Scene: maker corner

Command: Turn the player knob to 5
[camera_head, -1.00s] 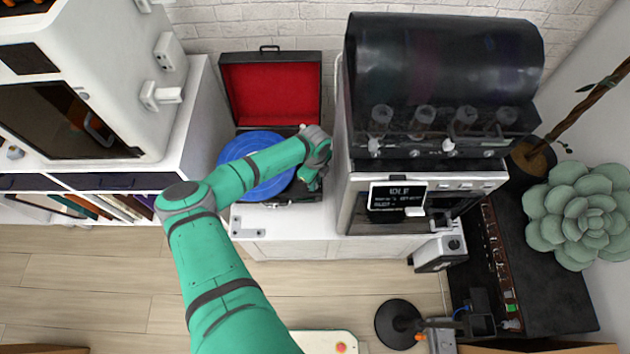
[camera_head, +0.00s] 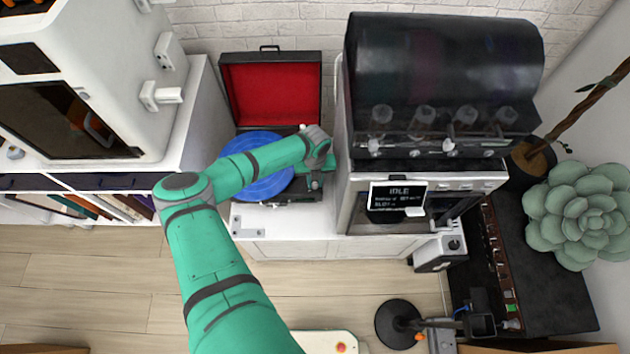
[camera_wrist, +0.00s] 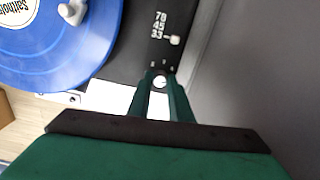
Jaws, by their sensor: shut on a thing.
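The record player (camera_head: 270,83) is an open case with a red-lined lid, holding a blue record (camera_head: 240,148). In the wrist view the blue record (camera_wrist: 60,60) fills the upper left. The small pale knob (camera_wrist: 160,82) sits on the black deck, between my fingertips. My gripper (camera_wrist: 161,84) is shut on the knob. In the head view my gripper (camera_head: 318,182) is over the right front of the player, and the knob is hidden there. The marks around the knob are too small to read.
Printed figures and a small pale switch (camera_wrist: 174,40) lie just beyond the knob. The white tonearm part (camera_wrist: 72,12) is at upper left. A white cabinet with a dark door (camera_head: 60,122) is left.

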